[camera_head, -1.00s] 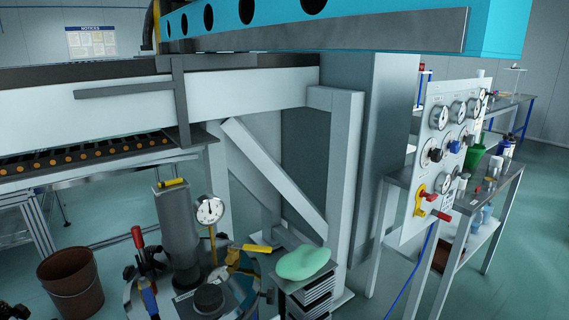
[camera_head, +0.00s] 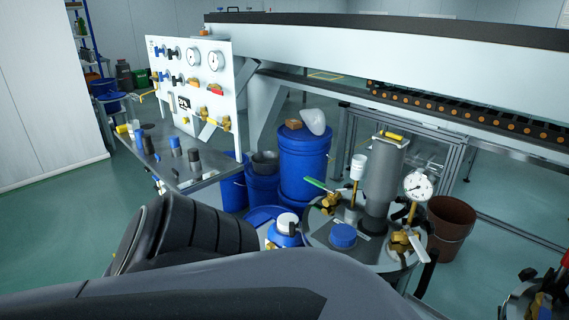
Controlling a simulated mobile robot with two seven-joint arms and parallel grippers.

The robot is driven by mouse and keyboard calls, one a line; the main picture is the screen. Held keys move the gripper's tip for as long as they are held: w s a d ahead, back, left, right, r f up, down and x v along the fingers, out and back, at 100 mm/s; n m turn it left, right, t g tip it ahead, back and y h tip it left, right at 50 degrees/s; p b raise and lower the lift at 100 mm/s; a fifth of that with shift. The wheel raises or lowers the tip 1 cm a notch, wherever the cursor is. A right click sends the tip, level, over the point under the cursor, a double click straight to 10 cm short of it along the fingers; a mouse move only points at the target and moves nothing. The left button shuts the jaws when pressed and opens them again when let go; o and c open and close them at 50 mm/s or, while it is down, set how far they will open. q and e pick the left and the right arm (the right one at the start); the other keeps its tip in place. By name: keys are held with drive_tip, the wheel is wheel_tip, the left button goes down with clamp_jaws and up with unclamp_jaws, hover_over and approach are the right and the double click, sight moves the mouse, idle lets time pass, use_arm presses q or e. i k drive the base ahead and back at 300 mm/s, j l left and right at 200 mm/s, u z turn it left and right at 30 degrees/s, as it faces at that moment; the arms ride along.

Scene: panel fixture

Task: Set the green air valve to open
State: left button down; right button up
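A valve with a green lever handle (camera_head: 316,184) and a brass body (camera_head: 331,202) sits on the left part of the lid of a pressure tank (camera_head: 375,260) in the head view. The green lever slants up and to the left from the brass body. I cannot tell from this angle whether the valve is open or shut. One of my arms, dark grey and black, fills the lower left and bottom of the view. No gripper fingers show, and nothing of mine is seen touching the valve.
The tank lid carries a gauge (camera_head: 417,187), a grey cylinder (camera_head: 385,180) and a blue cap (camera_head: 343,236). Blue drums (camera_head: 304,165) stand behind it. A gauge panel (camera_head: 221,100) rises over a bench (camera_head: 178,176) at left. A brown bucket (camera_head: 452,225) stands right.

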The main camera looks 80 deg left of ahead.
sight(308, 179)
drive_tip(key=u, duration=2.1)
drive_tip(key=j+z, duration=0.1)
drive_tip(key=z, duration=0.9)
drive_tip(key=j+z, duration=0.8)
drive_tip(key=k+j+z, duration=0.2)
drive_tip(key=j+z, duration=0.25)
drive_tip(key=j, duration=0.2)
drive_tip(key=k+j, duration=0.15)
drive_tip(key=j, duration=0.2)
drive_tip(key=k+j+z, duration=0.1)
drive_tip(key=j, duration=0.25)
drive_tip(key=k, duration=0.1)
